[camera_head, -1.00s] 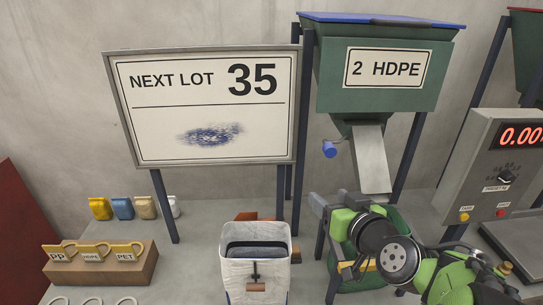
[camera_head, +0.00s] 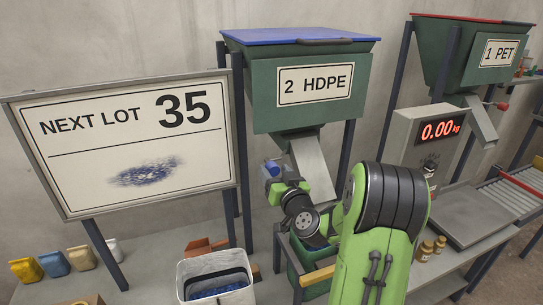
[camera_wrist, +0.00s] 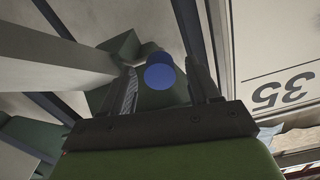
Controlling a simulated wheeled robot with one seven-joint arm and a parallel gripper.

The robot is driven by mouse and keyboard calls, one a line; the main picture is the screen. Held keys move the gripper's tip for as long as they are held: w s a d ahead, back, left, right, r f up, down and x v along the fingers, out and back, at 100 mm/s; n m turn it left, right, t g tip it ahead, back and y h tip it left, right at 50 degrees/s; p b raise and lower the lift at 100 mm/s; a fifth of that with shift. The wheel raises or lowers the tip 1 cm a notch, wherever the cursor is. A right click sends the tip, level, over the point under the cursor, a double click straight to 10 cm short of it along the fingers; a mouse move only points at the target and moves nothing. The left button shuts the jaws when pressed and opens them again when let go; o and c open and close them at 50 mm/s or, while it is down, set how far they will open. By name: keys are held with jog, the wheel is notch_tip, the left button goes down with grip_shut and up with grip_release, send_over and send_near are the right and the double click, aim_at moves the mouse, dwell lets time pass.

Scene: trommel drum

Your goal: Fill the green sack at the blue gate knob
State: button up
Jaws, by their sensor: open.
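The blue gate knob (camera_head: 272,168) is on the left side of the chute under the 2 HDPE hopper (camera_head: 305,85). In the wrist view the blue knob (camera_wrist: 160,75) shows between my two fingers. My gripper (camera_head: 279,172) is open at the knob, with a finger on either side of it. I cannot tell whether a finger touches it. The green sack (camera_head: 312,290) hangs in a frame below the grey chute (camera_head: 313,168), partly hidden by my arm. Its inside cannot be made out.
A sign (camera_head: 125,145) reads NEXT LOT 35 at left. The scale display (camera_head: 440,129) reads 0.00 kg. The 1 PET hopper (camera_head: 480,55) has a red knob at right.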

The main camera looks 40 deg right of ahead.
aim_at(271, 168)
jog(key=shift+p+x, duration=0.45)
jog(key=shift+x, duration=1.1)
jog(key=shift+c, duration=0.4)
grip_shut()
jog(key=shift+a, duration=0.15)
